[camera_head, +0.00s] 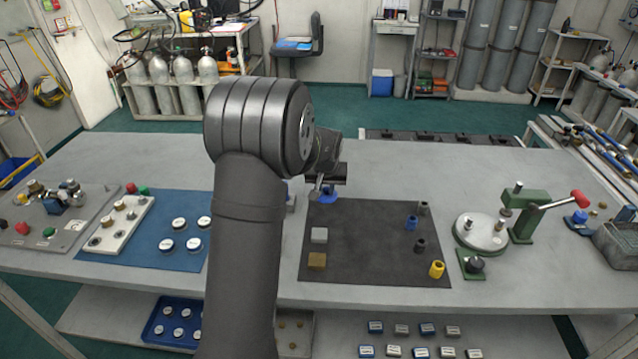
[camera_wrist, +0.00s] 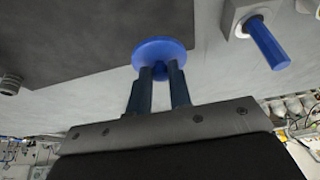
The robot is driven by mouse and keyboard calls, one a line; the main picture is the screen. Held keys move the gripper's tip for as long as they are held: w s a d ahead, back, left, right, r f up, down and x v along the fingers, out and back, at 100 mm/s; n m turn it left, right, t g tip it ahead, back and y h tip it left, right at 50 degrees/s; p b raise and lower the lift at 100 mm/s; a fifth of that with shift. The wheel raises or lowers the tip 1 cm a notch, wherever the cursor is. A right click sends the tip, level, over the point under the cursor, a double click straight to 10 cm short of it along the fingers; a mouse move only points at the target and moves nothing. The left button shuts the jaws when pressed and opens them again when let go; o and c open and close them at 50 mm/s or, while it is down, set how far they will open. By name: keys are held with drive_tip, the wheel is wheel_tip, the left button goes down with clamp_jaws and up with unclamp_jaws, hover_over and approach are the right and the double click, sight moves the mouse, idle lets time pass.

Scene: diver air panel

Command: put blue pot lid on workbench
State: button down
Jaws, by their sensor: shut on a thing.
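The blue pot lid (camera_head: 328,198) is a round disc with a small knob, at the back edge of the dark mat (camera_head: 375,262) on the workbench (camera_head: 480,170). My gripper (camera_head: 324,186) is above it, pointing down. In the wrist view, my gripper (camera_wrist: 161,78) is shut on the knob of the lid (camera_wrist: 162,49), with a finger on each side. The lid's disc faces the bench. I cannot tell whether it touches the surface or hangs just above it.
A grey block with a blue rod (camera_wrist: 268,42) stands close to the lid. A green press (camera_head: 525,225) stands right. The bench behind the mat is clear.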

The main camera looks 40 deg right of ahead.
sight(326, 197)
drive_tip(key=shift+f, duration=2.2)
drive_tip(key=shift+f, duration=0.25)
drive_tip(key=c, duration=1.2)
unclamp_jaws()
drive_tip(key=shift+c, duration=0.2)
drive_tip(key=shift+r, duration=3.5)
drive_tip(key=shift+f, duration=3.5)
